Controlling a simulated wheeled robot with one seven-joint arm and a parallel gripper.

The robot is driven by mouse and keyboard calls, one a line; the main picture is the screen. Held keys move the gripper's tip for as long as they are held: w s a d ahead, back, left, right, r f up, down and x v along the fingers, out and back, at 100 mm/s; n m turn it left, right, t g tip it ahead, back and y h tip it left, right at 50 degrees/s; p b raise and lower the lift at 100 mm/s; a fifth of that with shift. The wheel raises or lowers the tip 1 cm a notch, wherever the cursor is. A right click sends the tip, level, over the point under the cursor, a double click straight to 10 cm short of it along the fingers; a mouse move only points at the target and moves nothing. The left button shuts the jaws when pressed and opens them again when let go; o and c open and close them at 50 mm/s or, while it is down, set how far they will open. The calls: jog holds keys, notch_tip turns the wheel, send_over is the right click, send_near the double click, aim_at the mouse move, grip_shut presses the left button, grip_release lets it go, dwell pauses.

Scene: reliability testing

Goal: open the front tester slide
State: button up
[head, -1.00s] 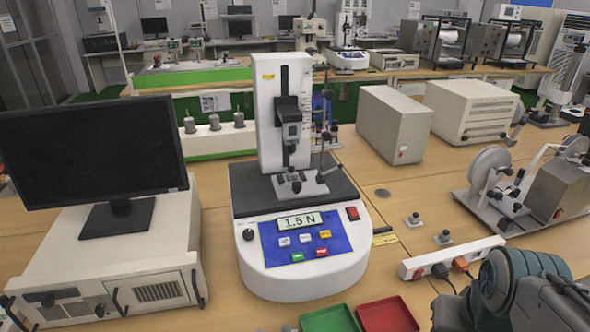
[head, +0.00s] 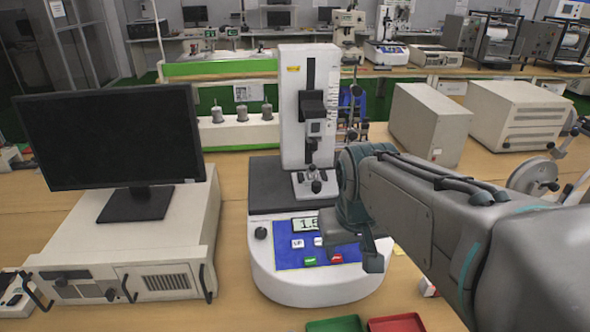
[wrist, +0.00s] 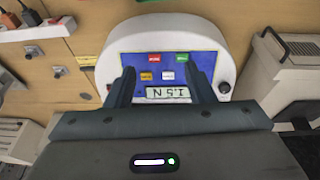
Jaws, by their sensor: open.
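The front tester (head: 295,190) stands on the bench with a tall white column, a black base plate and a rounded white front. A dark slide carriage (head: 312,104) sits on the column's vertical rail, above a small metal fixture (head: 313,182). The blue panel (head: 287,258) has a display and coloured buttons; the panel also shows upside down in the wrist view (wrist: 138,68). My gripper (head: 356,246) is open and empty, over the right part of the panel. Its two fingers also show in the wrist view (wrist: 162,88), either side of the buttons. It hides part of the display.
A black monitor (head: 108,125) stands on a beige case (head: 118,240) to the left. Beige boxes (head: 428,122) stand behind my arm to the right. A green tray (head: 335,324) and a red tray (head: 397,323) lie at the front edge. Bobbins (head: 241,113) stand behind.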

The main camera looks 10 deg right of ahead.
jog(key=w+r+n+b, duration=0.15)
jog(key=w+r, duration=0.25)
jog(key=w, duration=1.3)
jog(key=t+y+b, duration=0.1)
send_near(317, 183)
jog(key=x, duration=0.8)
jog(key=shift+w+f, duration=0.15)
jog(key=shift+f, duration=0.25)
